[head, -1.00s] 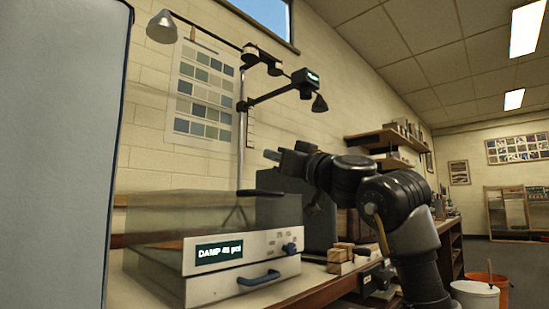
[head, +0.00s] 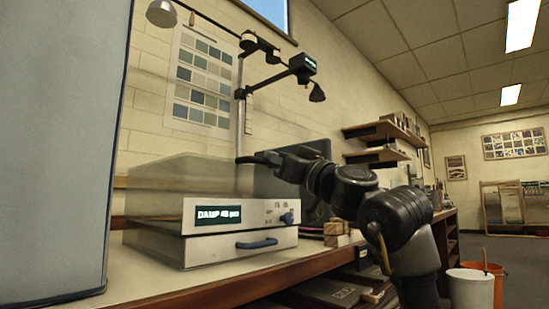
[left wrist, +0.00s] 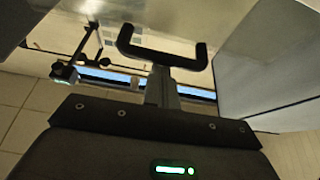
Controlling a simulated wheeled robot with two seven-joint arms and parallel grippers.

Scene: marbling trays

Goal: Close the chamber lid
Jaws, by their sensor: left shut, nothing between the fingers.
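The chamber (head: 240,217) stands on the bench, with a "DAMP" display, knobs and a blue drawer handle on its front. A see-through lid (head: 160,175) rises above the front panel; how far it stands open I cannot tell. A dark lid handle (head: 250,159) shows at its upper right. In the left wrist view the black U-shaped handle (left wrist: 160,55) lies across the fingertips. My left gripper (head: 279,158) is shut and empty, close beside the handle; whether it touches I cannot tell. It also shows in the left wrist view (left wrist: 161,75). My right gripper is out of view.
A tall grey panel (head: 60,150) fills the left side. A lamp stand (head: 241,110) rises behind the chamber. Wooden blocks (head: 338,233) lie on the bench to the right. A bench strip (head: 150,278) in front of the chamber is clear.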

